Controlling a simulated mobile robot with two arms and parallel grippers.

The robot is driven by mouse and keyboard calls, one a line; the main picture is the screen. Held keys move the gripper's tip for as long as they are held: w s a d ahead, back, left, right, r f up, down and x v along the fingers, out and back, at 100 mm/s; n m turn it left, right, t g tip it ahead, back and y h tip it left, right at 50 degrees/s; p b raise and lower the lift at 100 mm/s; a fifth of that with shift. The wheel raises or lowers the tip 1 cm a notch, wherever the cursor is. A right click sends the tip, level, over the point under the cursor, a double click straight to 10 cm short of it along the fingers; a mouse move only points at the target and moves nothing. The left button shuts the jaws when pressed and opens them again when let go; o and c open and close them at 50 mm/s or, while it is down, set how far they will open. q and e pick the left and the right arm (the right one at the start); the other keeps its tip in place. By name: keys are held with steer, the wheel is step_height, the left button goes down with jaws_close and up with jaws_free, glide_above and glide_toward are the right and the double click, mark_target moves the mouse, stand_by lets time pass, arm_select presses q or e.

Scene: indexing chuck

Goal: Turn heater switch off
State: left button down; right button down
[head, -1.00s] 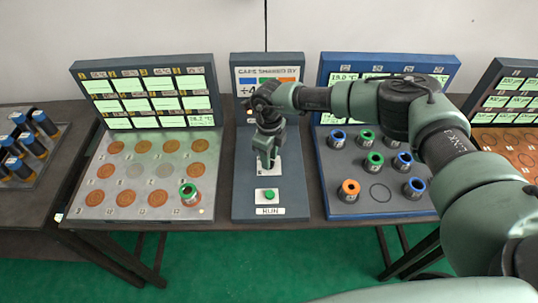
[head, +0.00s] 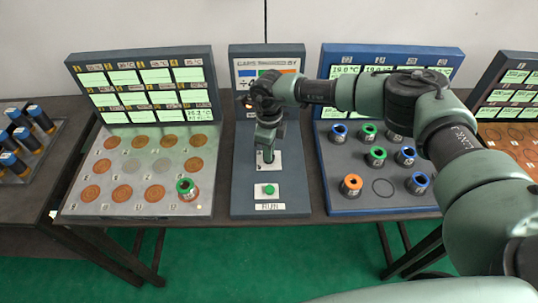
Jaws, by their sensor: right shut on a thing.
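The heater switch (head: 268,157) is a small dark lever on a white plate on the narrow grey centre panel (head: 240,190). My right gripper (head: 267,148) comes down over that plate from above and is shut on the switch lever. The fingers and wrist hide most of the lever, so its exact position is hard to tell. A green button (head: 269,190) sits on a white plate below it, above a label that seems to read RUN. My left gripper is not in view.
The left station (head: 110,200) has round copper-coloured spots and one green-topped cylinder (head: 187,188). The blue-framed station (head: 345,205) at right holds several colour-ringed cylinders. My right arm spans above it. Blue-capped cylinders (head: 22,134) stand at the far left.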

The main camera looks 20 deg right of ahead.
steer(key=n+b, duration=0.6)
steer(key=b, duration=0.1)
steer(key=shift+w+f, duration=0.1)
steer(key=shift+f, duration=0.05)
steer(key=shift+r+n+b, duration=0.15)
steer(key=shift+n+b, duration=0.65)
steer(key=shift+n, duration=0.15)
steer(key=shift+r+n+b, duration=0.1)
steer(key=shift+n+b, duration=0.65)
steer(key=shift+n, duration=0.2)
steer(key=c, duration=1.5)
jaws_free()
steer(key=shift+c, duration=0.2)
step_height(320, 180, up, 8)
steer(key=shift+f+b, duration=0.1)
steer(key=shift+b, duration=0.9)
